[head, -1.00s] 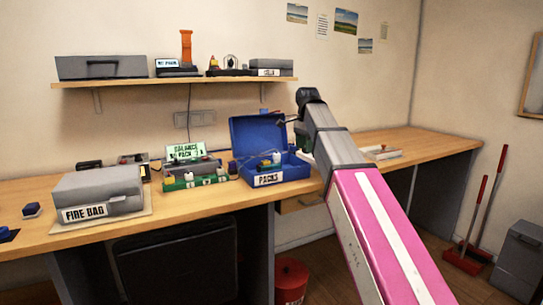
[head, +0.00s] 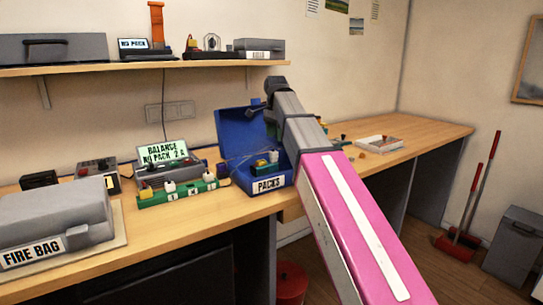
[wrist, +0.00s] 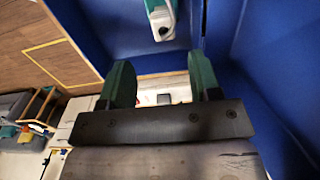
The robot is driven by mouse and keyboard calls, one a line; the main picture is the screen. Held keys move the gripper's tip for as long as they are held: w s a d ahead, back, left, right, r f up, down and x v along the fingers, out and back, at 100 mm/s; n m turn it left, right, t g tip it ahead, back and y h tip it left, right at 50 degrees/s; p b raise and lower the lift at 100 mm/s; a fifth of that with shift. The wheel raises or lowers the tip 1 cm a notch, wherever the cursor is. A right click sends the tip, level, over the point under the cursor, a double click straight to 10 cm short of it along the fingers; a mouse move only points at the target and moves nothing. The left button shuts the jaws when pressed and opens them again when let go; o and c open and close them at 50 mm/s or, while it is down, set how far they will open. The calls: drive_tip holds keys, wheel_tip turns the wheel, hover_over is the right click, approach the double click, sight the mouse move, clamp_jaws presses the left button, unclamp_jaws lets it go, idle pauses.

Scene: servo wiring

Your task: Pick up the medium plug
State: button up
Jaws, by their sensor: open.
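My gripper (wrist: 162,80) shows in the wrist view with two green fingers apart and nothing between them but background. The open blue PACKS box (head: 270,185) holds a small green pack (head: 262,168). My arm hides part of the box.
The grey FIRE BAG case (head: 55,220) is at the bench's left. The balance charger (head: 165,153) stands behind the green strip. A white tray (head: 380,144) lies to the right of my arm. A shelf (head: 120,68) with several items hangs above. The right bench end is mostly clear.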

sight(273, 155)
wheel_tip(273, 155, down, 4)
drive_tip(key=shift+r, duration=0.2)
drive_tip(key=shift+a+f, duration=0.2)
drive_tip(key=shift+f, duration=1.15)
drive_tip(key=shift+a+f, duration=0.2)
drive_tip(key=shift+f, duration=1.15)
drive_tip(key=c, duration=1)
